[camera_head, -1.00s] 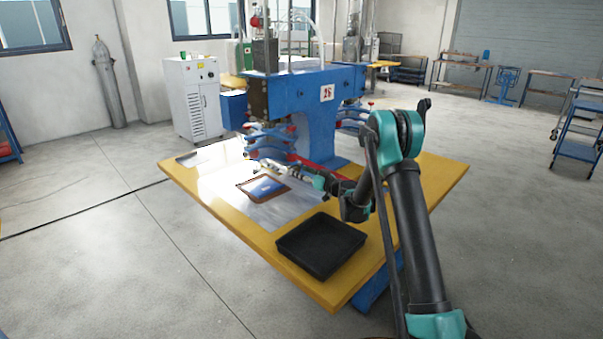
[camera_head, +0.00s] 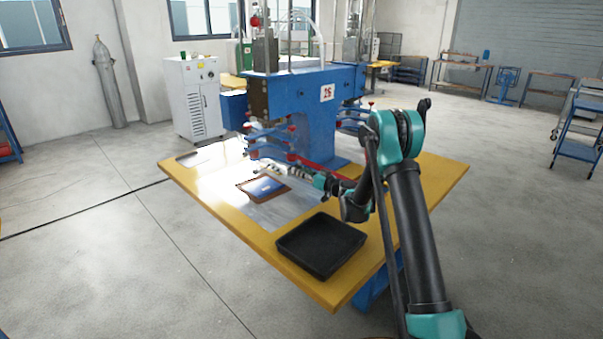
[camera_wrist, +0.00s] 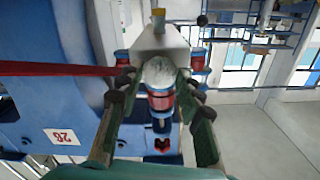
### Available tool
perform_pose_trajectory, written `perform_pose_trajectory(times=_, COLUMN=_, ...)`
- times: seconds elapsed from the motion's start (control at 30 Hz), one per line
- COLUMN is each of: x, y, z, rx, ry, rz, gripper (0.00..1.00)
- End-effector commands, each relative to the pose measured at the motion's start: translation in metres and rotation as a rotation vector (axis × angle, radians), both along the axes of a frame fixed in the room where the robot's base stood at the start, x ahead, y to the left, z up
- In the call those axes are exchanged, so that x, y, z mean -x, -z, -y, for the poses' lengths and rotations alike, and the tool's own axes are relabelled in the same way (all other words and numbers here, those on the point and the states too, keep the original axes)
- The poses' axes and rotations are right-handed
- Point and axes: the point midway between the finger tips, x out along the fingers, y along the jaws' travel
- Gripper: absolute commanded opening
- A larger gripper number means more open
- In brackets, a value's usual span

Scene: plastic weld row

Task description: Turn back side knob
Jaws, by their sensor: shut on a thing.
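The blue welding machine (camera_head: 318,115) stands on the yellow table, with several red-tipped knobs on its side arms. The knob's turn angle cannot be read.
A brown-framed piece with a blue centre (camera_head: 263,188) lies on the metal sheet (camera_head: 285,208). A black tray (camera_head: 320,246) sits near the front edge of the yellow table (camera_head: 232,238). A red bar (camera_wrist: 60,69) runs close beside the fingers.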

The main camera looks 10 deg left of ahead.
Motion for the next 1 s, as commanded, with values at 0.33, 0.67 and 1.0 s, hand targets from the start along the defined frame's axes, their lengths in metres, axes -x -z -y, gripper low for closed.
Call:
perform_pose_trajectory(times=0.33, x=-0.0003, y=0.0002, z=0.0006, rx=-0.180, ry=0.000, rz=-0.231, gripper=0.07)
perform_pose_trajectory(times=0.67, x=-0.0005, y=0.0006, z=0.0009, rx=-0.373, ry=0.000, rz=-0.479, gripper=0.07)
perform_pose_trajectory(times=1.0, x=-0.0008, y=0.0011, z=0.0012, rx=-0.572, ry=0.001, rz=-0.734, gripper=0.07)
